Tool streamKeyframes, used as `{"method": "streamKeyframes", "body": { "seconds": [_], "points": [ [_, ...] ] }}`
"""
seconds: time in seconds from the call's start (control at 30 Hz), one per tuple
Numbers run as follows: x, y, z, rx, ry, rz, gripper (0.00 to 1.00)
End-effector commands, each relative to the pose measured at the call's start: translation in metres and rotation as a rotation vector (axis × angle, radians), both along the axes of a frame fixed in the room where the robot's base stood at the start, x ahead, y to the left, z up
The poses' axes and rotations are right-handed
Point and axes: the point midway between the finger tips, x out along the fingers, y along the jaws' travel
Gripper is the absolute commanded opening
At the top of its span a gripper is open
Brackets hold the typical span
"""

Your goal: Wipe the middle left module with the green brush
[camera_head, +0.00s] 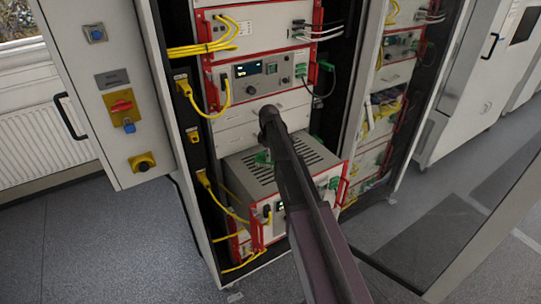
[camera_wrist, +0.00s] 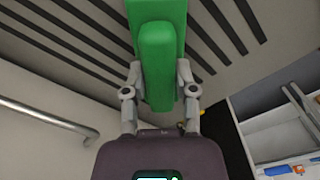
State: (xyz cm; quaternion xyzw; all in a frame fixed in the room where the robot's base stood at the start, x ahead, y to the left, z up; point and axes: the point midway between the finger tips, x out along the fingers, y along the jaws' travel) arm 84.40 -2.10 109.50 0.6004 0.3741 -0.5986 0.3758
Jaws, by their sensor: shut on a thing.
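My gripper (camera_wrist: 160,88) is shut on the green brush (camera_wrist: 161,50), with one grey finger on each side of it. In the head view my arm hides most of the gripper, and only a bit of green brush (camera_head: 263,157) shows beside it. The brush is over the slotted grey top of the lowest left module (camera_head: 240,170), which sticks out of the cabinet. I cannot tell whether it touches. The left column's middle module (camera_head: 262,77), with a display and red handles, is above, with blank panels (camera_head: 240,135) between them.
Yellow cables (camera_head: 215,47) hang along the cabinet's left side. An open door (camera_head: 100,75) with a red switch stands at left. A right column (camera_head: 385,100) holds more modules. The grey floor (camera_head: 90,250) is clear at left. A metal handle (camera_wrist: 45,115) shows in the wrist view.

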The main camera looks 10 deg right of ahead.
Motion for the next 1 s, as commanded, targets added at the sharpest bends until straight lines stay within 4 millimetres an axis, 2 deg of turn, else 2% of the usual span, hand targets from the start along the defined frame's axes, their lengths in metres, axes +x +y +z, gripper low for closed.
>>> {"method": "streamKeyframes", "body": {
  "seconds": [0.27, 0.7, 1.0],
  "points": [
    [-0.003, 0.006, -0.001, 0.006, 0.003, 0.002, 0.0],
    [-0.011, 0.031, 0.001, 0.005, 0.002, 0.003, 0.0],
    [-0.012, 0.034, 0.001, 0.004, 0.001, 0.001, 0.0]
  ]
}}
